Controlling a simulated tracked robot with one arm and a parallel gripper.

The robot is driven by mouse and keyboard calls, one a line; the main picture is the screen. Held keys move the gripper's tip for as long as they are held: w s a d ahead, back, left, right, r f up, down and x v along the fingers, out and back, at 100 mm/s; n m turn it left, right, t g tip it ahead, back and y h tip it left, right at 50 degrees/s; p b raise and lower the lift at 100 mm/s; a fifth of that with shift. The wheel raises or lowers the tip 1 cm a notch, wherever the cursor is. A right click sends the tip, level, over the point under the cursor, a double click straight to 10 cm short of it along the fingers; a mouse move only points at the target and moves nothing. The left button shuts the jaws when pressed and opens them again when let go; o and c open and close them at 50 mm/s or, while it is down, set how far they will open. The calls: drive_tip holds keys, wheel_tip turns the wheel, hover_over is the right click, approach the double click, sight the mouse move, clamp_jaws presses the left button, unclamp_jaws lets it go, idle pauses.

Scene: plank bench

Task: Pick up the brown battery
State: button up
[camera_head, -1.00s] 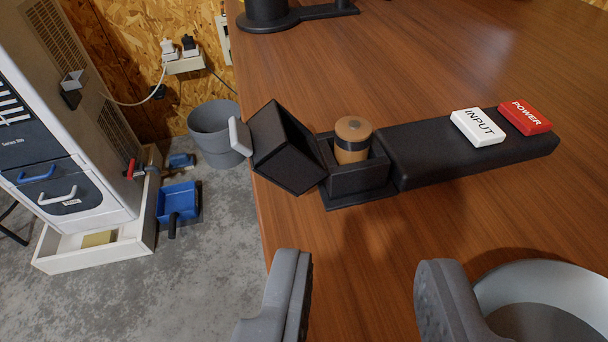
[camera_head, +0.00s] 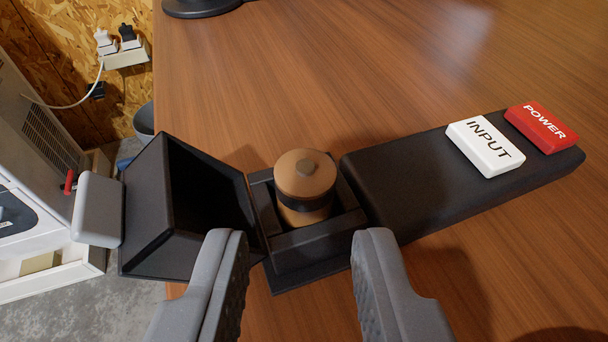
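The brown battery (camera_head: 304,178) stands upright in a square black holder (camera_head: 310,243) on the wooden table. It has a dark band around its middle, and its lower part is hidden inside the holder. A black lid or box with a grey tab (camera_head: 163,214) is tilted open on the left side of the holder. My gripper (camera_head: 306,240) is open and empty. Its two grey fingers are in front of the holder, nearer the camera, one to each side of the battery's line. They do not appear to touch the battery.
A long black bar (camera_head: 410,180) runs right from the holder. It bears a white INPUT button (camera_head: 485,146) and a red POWER button (camera_head: 541,126). A black stand base (camera_head: 203,6) is at the back. The table's left edge lies beneath the lid. The wood behind the holder is clear.

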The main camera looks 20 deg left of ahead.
sight(306, 200)
drive_tip(key=shift+b+x, duration=0.55)
drive_tip(key=shift+x, duration=1.75)
drive_tip(key=shift+c, duration=0.3)
clamp_jaws()
